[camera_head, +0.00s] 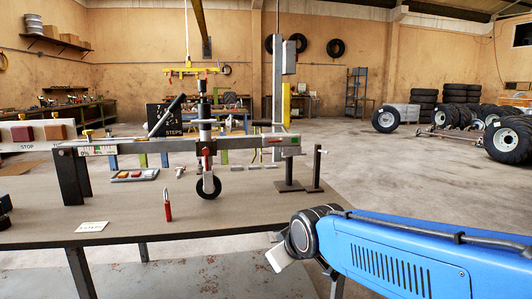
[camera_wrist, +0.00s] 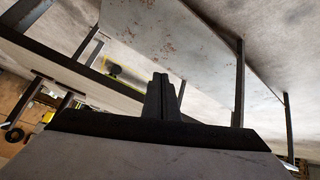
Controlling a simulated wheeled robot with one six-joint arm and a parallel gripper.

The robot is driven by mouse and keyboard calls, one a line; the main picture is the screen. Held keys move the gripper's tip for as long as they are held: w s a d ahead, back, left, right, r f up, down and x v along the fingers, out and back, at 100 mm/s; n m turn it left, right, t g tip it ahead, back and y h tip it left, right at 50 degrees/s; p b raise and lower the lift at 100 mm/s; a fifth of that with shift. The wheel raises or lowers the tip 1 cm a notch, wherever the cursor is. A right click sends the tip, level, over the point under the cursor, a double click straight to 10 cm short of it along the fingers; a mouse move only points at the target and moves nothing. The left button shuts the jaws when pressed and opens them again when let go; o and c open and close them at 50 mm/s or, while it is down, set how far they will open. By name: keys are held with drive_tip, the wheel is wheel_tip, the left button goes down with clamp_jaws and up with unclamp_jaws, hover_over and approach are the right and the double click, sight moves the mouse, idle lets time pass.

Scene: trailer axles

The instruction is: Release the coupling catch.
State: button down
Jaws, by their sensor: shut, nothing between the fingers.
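A grey drawbar (camera_head: 178,144) lies level above the workbench, held at its left by a dark stand. A coupling head (camera_head: 284,140) with small red and green marks is at its right end. I cannot make out the catch for certain. A dark slanted lever (camera_head: 166,115) rises from the drawbar left of the jockey wheel (camera_head: 208,185). My gripper (camera_wrist: 161,76) shows in the wrist view as two dark fingers, shut and empty, touching nothing visible. In the head view my blue arm is at the lower right, apart from the drawbar; the fingers cannot be made out there.
The workbench (camera_head: 130,212) carries a red padlock (camera_head: 167,208), a white card (camera_head: 91,227), a tray of coloured pieces (camera_head: 135,175) and two dark posts (camera_head: 290,172) near its right end. A yellow hoist beam (camera_head: 191,72) hangs behind. Open floor (camera_head: 420,185) lies to the right, before stacked tyres.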

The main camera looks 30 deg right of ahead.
drive_tip(key=w+d+r+n+t, duration=0.1)
drive_tip(key=w+r+n+t, duration=0.15)
drive_tip(key=w, duration=0.55)
drive_tip(key=n+t+h, duration=0.6)
drive_tip(key=n+t, duration=0.4)
drive_tip(key=t, duration=0.3)
approach(272, 142)
drive_tip(key=shift+m+v, duration=0.25)
drive_tip(key=shift+v, duration=1.55)
drive_tip(key=shift+w+f, duration=0.1)
drive_tip(key=shift+w, duration=0.1)
drive_tip(key=x, duration=0.9)
drive_tip(key=shift+w+d+r, duration=0.1)
drive_tip(key=shift+w+r, duration=0.2)
